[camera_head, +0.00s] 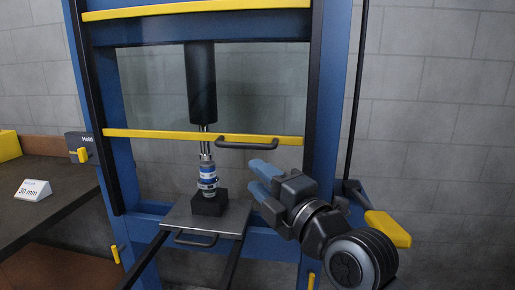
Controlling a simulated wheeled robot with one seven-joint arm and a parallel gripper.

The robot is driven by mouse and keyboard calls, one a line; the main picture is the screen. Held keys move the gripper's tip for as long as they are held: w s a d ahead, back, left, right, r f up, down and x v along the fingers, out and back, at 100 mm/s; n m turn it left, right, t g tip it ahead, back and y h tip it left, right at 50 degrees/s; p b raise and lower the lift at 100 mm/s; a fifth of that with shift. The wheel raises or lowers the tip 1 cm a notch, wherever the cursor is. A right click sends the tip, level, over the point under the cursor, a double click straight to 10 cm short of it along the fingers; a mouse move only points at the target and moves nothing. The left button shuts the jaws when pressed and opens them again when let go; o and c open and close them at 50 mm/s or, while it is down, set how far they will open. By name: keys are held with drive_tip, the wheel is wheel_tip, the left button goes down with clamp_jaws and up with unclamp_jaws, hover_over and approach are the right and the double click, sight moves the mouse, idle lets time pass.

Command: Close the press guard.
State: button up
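The press guard is a clear panel with a yellow lower bar (160,134) and a dark handle (248,146) fixed to that bar. The guard hangs partway up in the blue press frame (328,100), its lower bar level with the lower end of the ram. Open space shows below the bar. My gripper (252,177) is just below and slightly right of the handle, pointing left. Its two blue fingers look apart with nothing between them, and they do not appear to hold the handle.
A blue and silver part (207,176) stands on a black block (209,204) on the press plate (175,216), under the black ram (201,85). A yellow-ended lever (388,229) is at right. A dark bench with a "30 mm" sign (33,189) is at left.

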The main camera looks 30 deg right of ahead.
sight(239, 145)
drive_tip(key=shift+n+y, duration=0.4)
drive_tip(key=shift+n, duration=0.4)
drive_tip(key=w+r, duration=0.2)
drive_tip(key=r, duration=0.1)
drive_tip(key=shift+w+d+r, duration=0.1)
drive_tip(key=shift+d+r, duration=0.05)
drive_tip(key=shift+d, duration=0.25)
drive_tip(key=p+x, duration=0.1)
drive_tip(key=x, duration=0.6)
clamp_jaws()
